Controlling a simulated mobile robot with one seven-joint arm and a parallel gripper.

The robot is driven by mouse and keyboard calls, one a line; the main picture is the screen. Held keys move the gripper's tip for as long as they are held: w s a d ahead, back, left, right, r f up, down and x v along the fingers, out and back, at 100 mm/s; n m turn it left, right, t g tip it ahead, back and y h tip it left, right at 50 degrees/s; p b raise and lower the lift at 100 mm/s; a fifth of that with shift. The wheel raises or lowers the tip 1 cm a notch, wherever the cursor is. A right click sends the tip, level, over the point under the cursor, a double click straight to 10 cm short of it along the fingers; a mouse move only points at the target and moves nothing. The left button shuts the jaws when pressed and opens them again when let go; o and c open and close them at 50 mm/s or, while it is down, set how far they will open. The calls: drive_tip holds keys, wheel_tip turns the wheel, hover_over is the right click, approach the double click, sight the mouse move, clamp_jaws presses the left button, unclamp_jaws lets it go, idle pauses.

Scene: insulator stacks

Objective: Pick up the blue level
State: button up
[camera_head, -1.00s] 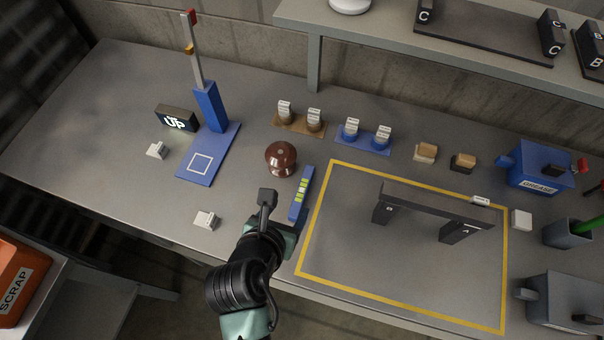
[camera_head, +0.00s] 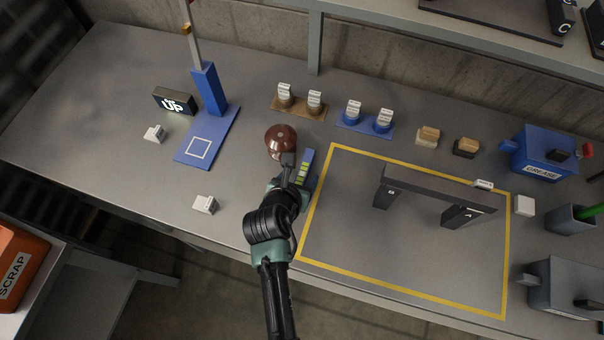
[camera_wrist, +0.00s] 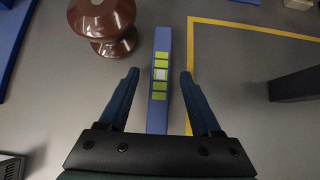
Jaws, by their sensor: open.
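The blue level (camera_head: 306,168) is a narrow blue bar with yellow-green windows. It lies on the bench just left of the yellow outline, partly hidden by my arm in the head view. In the wrist view the level (camera_wrist: 160,84) runs upright in the picture, between the two fingers of my gripper (camera_wrist: 160,74). Its near end is hidden behind the gripper body. My gripper (camera_head: 288,160) is open, with a gap on each side of the level. I cannot tell the exact height of the fingertips above the bench.
A brown insulator (camera_head: 281,140) stands close left of the level, and also in the wrist view (camera_wrist: 103,22). A dark bridge-shaped block (camera_head: 435,192) stands inside the yellow outline (camera_head: 400,294). A small white block (camera_head: 205,204) lies to the left.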

drive_tip(key=shift+w+f, duration=0.15)
drive_tip(key=shift+f, duration=0.05)
clamp_jaws()
drive_tip(key=shift+r, duration=0.15)
idle(0.3)
